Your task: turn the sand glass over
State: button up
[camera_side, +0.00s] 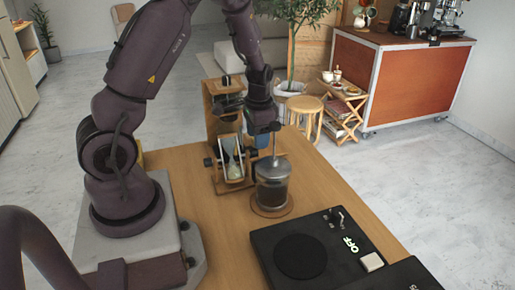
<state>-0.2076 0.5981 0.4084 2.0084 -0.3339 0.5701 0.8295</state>
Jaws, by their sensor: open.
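The sand glass (234,170) sits in a frame with dark knobs at its sides, near the middle of the wooden table. Pale sand shows in its lower part, and its frame looks slightly tilted. My gripper (264,129) is open and points down, above and to the right of the sand glass. It is close to the top of the plunger rod of a glass press (272,194). I cannot tell whether the fingers touch the rod. Nothing is visibly held.
The press stands on a round wooden coaster (285,209), just right of the sand glass. A wooden stand (213,125) is behind the sand glass, and a blue cup (262,141) is partly hidden behind my gripper. A black hot plate (262,243) marked OFF lies at the front right.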

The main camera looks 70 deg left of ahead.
jog(key=shift+a+f, duration=0.1)
jog(key=shift+f, duration=2.15)
jog(key=shift+c, duration=0.2)
jog(key=c, duration=0.9)
jog(key=shift+o, duration=0.2)
